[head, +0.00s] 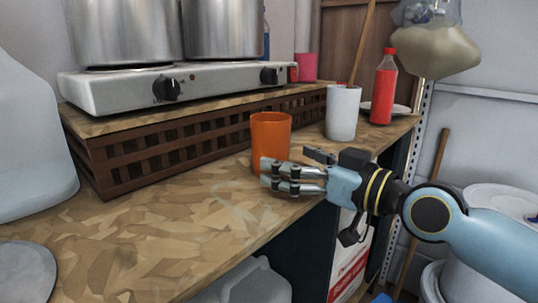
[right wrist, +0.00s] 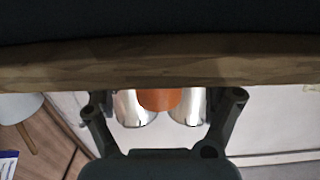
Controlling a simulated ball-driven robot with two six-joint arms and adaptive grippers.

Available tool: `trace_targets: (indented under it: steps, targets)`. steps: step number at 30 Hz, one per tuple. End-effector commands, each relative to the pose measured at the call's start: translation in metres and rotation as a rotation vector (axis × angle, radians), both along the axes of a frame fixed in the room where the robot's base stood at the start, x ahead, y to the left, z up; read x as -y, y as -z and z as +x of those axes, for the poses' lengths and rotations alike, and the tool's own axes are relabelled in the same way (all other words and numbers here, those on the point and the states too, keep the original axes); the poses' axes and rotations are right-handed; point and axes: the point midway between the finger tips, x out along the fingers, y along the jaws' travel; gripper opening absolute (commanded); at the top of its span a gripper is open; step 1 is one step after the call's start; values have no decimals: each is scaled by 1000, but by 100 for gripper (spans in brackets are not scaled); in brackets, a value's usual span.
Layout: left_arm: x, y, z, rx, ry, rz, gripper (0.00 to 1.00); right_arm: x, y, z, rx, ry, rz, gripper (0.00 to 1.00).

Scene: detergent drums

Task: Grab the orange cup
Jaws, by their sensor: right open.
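The orange cup (head: 270,138) stands upright on the wood-patterned counter, near its front edge. My right gripper (head: 289,172) comes in from the right, and its fingers overlap the cup's lower right part in the head view. In the right wrist view, the orange cup (right wrist: 158,99) shows between the two spread fingers of the right gripper (right wrist: 164,97), partly cut off by the counter edge. The gripper is open and empty; I cannot tell whether a finger touches the cup. My left gripper is not in view.
A brown lattice riser (head: 190,135) bearing a white hotplate (head: 170,88) with two metal pots stands behind the cup. A white cup (head: 342,112) and a red bottle (head: 383,90) stand behind to the right.

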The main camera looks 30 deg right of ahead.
Motion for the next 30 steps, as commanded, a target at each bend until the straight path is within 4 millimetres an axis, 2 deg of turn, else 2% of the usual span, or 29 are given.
trace_targets:
  steps: [5,12,21,30]
  targets:
    - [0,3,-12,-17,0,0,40,-3,-2,16,3,1,2,91]
    - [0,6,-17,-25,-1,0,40,-12,-3,50,1,1,3,91]
    - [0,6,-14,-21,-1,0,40,-14,-3,55,-1,-1,0,91]
    - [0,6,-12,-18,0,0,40,-14,-3,55,0,-1,-1,51]
